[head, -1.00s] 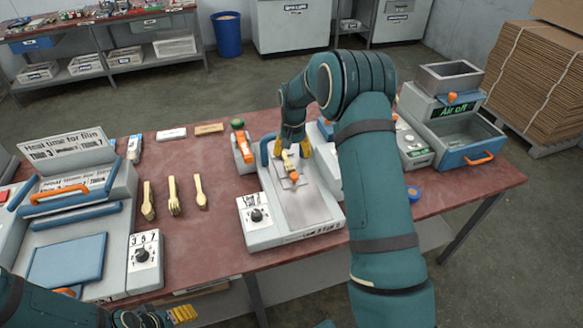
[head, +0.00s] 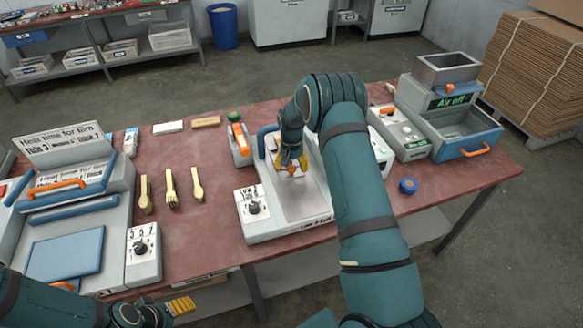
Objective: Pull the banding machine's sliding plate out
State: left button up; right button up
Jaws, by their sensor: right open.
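The banding machine (head: 268,226) is a pale grey unit at the middle of the red table, with a dial box at its front left and a blue arched handle at its back. Its metal sliding plate (head: 303,200) lies flat in the bed. A small orange knob (head: 292,169) shows at the plate's back part. My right gripper (head: 291,163) is open, pointing down, with its yellow fingertips either side of the knob. I cannot tell whether they touch it. My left gripper (head: 182,306) is low at the bottom left, beside the table's front edge, its opening unclear.
A film sealing machine (head: 68,258) stands at the left. Several wooden utensils (head: 171,190) lie between it and the banding machine. An air unit with a blue-fronted drawer (head: 468,142) stands at the right. A blue tape roll (head: 408,186) lies near my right forearm.

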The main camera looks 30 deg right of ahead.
jog(key=shift+f, duration=0.5)
grip_shut()
